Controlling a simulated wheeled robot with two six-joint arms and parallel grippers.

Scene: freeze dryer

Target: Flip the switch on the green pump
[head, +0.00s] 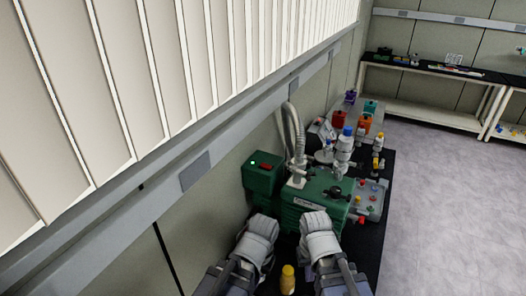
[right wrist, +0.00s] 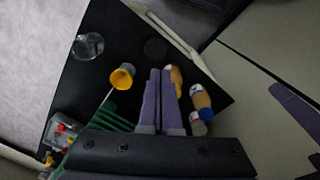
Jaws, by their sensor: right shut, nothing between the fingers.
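The green pump (head: 315,205) stands on a black table beside the wall in the head view. A green box (head: 261,174) at its left end carries a red switch (head: 266,166) and a lit green light; I cannot tell the switch's position. In the right wrist view, part of the pump (right wrist: 108,117) shows at lower left. My right gripper (right wrist: 160,73) is shut and empty, its fingers over the black table. In the head view, both my wrists are at the pump's near side. The left fingers are hidden.
A yellow-capped bottle (head: 287,281) stands between my arms. A grey hose (head: 293,130) rises from the pump. A grey box with coloured knobs (head: 371,198) sits to the right; several bottles stand behind. The floor (head: 450,200) at right is clear.

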